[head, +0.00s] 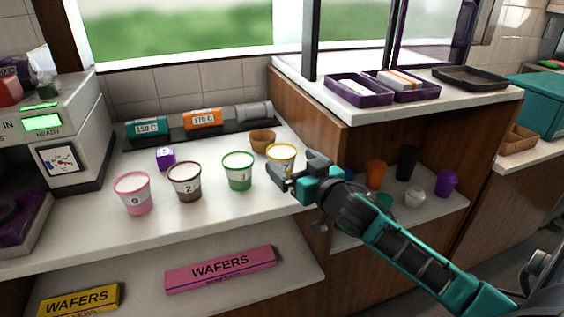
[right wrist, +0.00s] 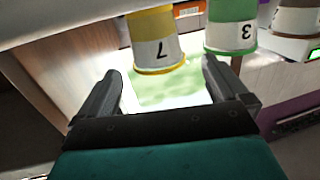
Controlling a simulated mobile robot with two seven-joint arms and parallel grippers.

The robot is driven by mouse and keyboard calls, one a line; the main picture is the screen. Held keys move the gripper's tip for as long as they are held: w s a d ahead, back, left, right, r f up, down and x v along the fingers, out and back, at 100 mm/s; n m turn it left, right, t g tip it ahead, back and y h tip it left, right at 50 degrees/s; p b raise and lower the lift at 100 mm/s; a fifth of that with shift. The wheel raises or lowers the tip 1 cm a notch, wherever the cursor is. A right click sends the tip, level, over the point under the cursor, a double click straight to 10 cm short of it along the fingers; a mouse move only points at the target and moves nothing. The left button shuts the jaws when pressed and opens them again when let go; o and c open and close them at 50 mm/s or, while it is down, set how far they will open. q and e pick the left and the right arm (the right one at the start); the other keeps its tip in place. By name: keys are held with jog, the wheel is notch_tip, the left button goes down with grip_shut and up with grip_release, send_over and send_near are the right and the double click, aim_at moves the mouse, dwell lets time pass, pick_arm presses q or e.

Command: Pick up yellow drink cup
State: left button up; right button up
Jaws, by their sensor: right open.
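The yellow drink cup (head: 281,156) is white with a yellow rim and stands on the counter, at the right end of a row of cups. My right gripper (head: 290,170) is right at it in the head view and covers part of its lower side. In the right wrist view the yellow cup (right wrist: 157,42) appears upside down, ahead of and between the two open fingers (right wrist: 163,85). The fingers are empty, and I cannot tell whether they touch the cup. My left gripper is not in view.
A green cup (head: 238,170) stands close left of the yellow one, with brown (head: 185,181) and pink (head: 133,192) cups further left. A tan bowl (head: 263,141) sits behind. A wooden cabinet (head: 310,110) with a raised shelf rises to the right.

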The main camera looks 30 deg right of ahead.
aim_at(290, 158)
jog(key=shift+w+d+r, duration=0.1)
jog(key=shift+w, duration=1.05)
jog(key=shift+w+d, duration=0.1)
jog(key=shift+w, duration=1)
jog(key=shift+c, duration=0.2)
jog(key=c, duration=1.1)
